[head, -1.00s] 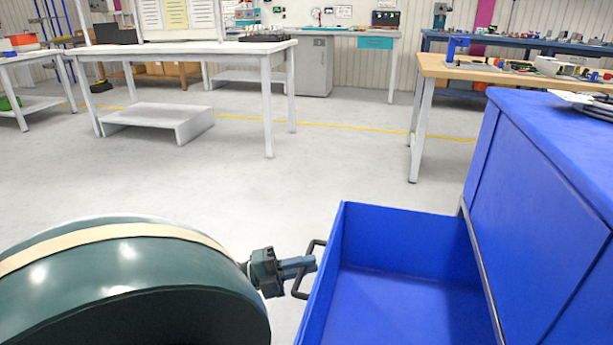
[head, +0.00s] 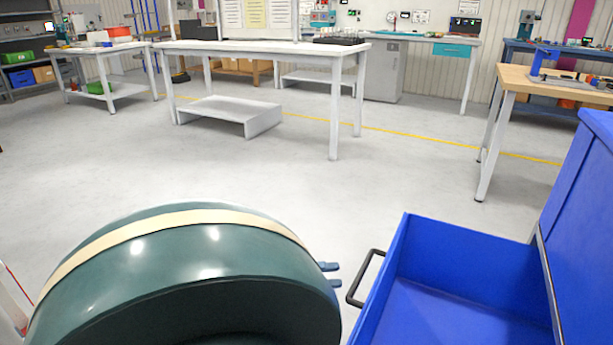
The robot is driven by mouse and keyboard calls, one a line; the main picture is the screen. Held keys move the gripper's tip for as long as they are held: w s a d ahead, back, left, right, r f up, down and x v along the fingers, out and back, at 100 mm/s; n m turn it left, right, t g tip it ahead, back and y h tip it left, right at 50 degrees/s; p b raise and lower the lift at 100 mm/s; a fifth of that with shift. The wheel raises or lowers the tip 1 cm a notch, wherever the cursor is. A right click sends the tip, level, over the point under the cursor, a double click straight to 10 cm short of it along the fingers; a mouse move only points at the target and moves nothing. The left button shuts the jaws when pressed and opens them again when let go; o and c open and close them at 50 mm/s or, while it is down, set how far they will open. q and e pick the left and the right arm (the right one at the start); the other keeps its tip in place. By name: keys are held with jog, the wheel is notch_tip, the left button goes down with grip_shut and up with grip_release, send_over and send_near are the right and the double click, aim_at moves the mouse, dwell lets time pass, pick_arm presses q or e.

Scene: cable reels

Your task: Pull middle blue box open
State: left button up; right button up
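The blue box (head: 455,310) is a drawer pulled out from the blue cabinet (head: 585,190) at the right of the head view. Its inside looks empty. A dark handle (head: 364,278) sticks out from its front face. My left gripper (head: 330,275) shows only as two fingertips past the edge of my large dark green arm link. The fingertips are apart, with a gap between them, and stand a little left of the handle without touching it. The rest of the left gripper is hidden. My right gripper is not in view.
A white table (head: 262,50) with a low white stand (head: 228,115) under it is at the back. A wooden-topped bench (head: 555,85) stands behind the cabinet on the right. The grey floor (head: 350,190) between is clear.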

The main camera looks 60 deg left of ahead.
pick_arm(q)
jog(key=v, duration=0.6)
dwell(0.5)
